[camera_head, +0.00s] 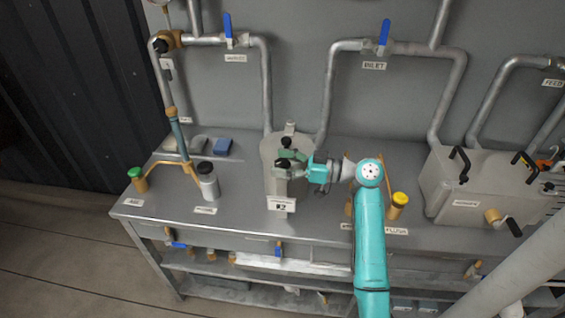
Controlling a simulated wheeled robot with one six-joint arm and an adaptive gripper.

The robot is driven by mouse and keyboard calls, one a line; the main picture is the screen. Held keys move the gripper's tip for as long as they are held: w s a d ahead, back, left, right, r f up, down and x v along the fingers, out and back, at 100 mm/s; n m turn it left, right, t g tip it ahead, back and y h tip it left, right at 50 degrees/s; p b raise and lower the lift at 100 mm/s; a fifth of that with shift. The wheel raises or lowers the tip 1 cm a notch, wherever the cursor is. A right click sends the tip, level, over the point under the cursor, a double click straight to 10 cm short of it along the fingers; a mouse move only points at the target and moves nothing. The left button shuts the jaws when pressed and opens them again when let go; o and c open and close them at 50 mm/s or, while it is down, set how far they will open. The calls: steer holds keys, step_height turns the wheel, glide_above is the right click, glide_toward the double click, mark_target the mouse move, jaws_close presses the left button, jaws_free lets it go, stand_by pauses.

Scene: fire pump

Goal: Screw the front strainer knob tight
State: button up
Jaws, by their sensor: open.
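The strainer (272,180) is a grey upright cylinder at the middle of the bench, with a small sign marked "#2" low on its front. Two black knobs show at its top: a rear knob (289,142) and a front knob (283,163). My gripper (292,168) reaches in from the right, lying roughly level, with its fingers at the front knob. The jaws are open. The fingers are small and partly overlap the knob and a green part beside it, so I cannot tell whether they touch it. How far the knob is screwed in does not show.
A yellow-capped container (398,203) is close right of my arm. A metal box (470,187) stands farther right. Pipes with blue-handled valves (384,35) line the wall.

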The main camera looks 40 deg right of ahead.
steer(key=c, duration=1.2)
steer(key=shift+o, duration=0.2)
steer(key=shift+m+t+h, duration=0.3)
steer(key=shift+h, duration=0.1)
steer(key=m+t+h, duration=0.1)
steer(key=h, duration=0.1)
steer(key=m+t+h, duration=0.1)
steer(key=m+h, duration=0.1)
steer(key=h, duration=0.1)
steer(key=shift+a+m, duration=0.15)
steer(key=shift+m, duration=0.15)
steer(key=m+h, duration=0.2)
steer(key=h, duration=0.2)
steer(key=m+h, duration=0.2)
steer(key=h, duration=0.2)
steer(key=shift+m, duration=0.4)
steer(key=shift+m+g+h, duration=0.75)
steer(key=shift+m+h, duration=0.45)
steer(key=shift+h, duration=0.45)
steer(key=shift+m+g+h, duration=0.75)
steer(key=shift+m+h, duration=0.45)
steer(key=shift+h, duration=0.45)
steer(key=shift+m+g+h, duration=1.8)
steer(key=shift+g+h, duration=0.3)
steer(key=shift+g, duration=0.3)
